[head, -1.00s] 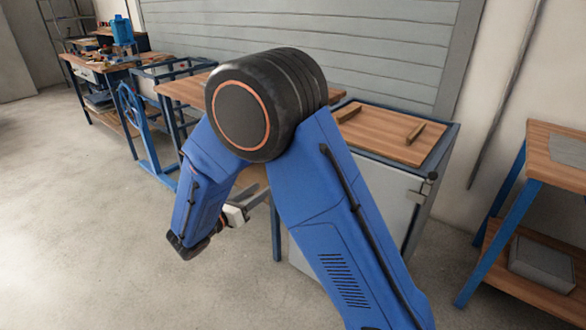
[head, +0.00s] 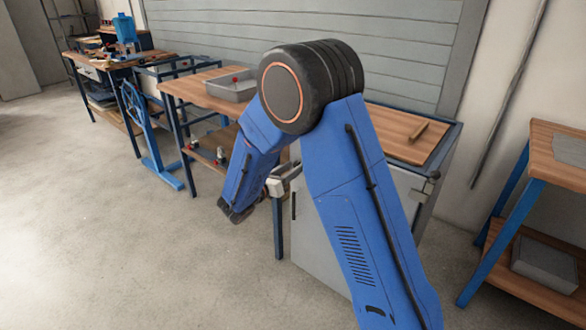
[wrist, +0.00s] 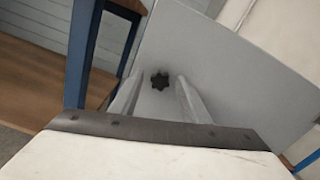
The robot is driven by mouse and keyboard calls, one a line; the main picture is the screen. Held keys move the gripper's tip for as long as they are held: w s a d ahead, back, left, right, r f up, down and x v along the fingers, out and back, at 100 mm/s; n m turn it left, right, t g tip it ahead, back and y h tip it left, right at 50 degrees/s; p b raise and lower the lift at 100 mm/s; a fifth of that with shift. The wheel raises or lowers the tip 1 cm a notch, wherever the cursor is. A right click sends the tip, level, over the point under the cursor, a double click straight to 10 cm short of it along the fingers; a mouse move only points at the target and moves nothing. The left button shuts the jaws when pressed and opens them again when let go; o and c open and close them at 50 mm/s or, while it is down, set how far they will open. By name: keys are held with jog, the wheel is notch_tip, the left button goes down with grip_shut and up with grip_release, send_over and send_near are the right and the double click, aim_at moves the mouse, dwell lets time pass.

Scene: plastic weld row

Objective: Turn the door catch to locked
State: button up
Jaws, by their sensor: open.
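The door catch (wrist: 160,80) is a small black star-shaped knob on the pale grey door (wrist: 235,75) of a cabinet. In the wrist view it shows between the two fingertips of my gripper (wrist: 159,86), seemingly a little beyond them. The fingers are apart, with nothing held. In the head view my gripper (head: 283,181) is beside the left part of the cabinet door (head: 318,262), partly hidden by my arm. The knob cannot be made out there, and I cannot read its turned position.
Another bench (head: 553,165) stands right. Front floor is open.

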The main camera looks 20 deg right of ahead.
jog(key=shift+w+d, duration=0.25)
jog(key=shift+d, duration=0.1)
jog(key=c, duration=1.1)
jog(key=shift+o, duration=0.2)
jog(key=shift+m, duration=0.4)
jog(key=shift+s+d+f+m, duration=0.1)
jog(key=shift+m, duration=4.15)
jog(key=shift+s+f+m, duration=0.1)
jog(key=shift+m, duration=4.15)
